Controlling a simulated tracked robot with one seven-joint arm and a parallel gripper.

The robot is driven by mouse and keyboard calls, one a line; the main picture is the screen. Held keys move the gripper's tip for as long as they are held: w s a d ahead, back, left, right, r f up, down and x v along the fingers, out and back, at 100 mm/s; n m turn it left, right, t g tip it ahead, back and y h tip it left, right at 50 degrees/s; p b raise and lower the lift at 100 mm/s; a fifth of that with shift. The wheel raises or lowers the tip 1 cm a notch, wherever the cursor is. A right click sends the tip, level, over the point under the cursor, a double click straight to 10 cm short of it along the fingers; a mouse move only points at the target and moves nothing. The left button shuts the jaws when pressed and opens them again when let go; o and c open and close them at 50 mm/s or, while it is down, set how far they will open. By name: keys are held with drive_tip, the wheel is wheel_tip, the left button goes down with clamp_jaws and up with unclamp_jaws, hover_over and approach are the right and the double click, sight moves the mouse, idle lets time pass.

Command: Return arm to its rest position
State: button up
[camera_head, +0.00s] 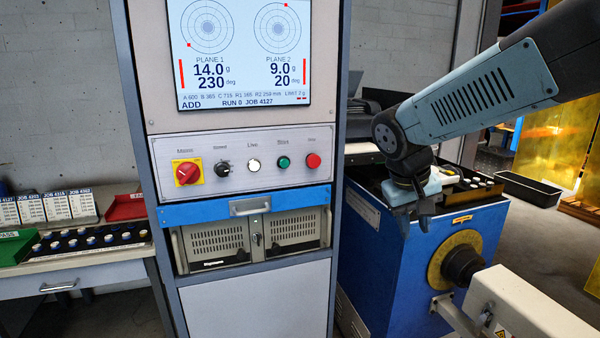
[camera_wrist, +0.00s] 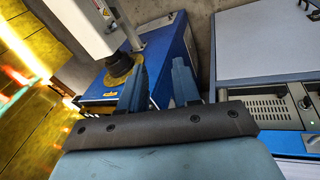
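My arm reaches in from the upper right in the head view. My gripper (camera_head: 414,222) points down in front of the blue machine (camera_head: 385,265), to the right of the control cabinet. In the wrist view the two blue fingers of my gripper (camera_wrist: 158,82) stand apart with a clear gap. Nothing is between them. The blue machine also shows beyond the fingers in the wrist view (camera_wrist: 172,60).
The control cabinet (camera_head: 235,205) has a lit screen (camera_head: 245,50) reading PLANE 1 14.0 g, 230 deg. A yellow-ringed spindle (camera_head: 460,262) and white housing (camera_head: 525,305) stand at lower right. A bench (camera_head: 85,275) with weights is at left.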

drive_tip(key=s+d+r+m+t+y, duration=0.1)
drive_tip(key=s+r+t+y, duration=0.2)
drive_tip(key=s, duration=0.7)
drive_tip(key=shift+r+t, duration=0.3)
drive_tip(key=shift+r, duration=0.4)
drive_tip(key=shift+d, duration=0.1)
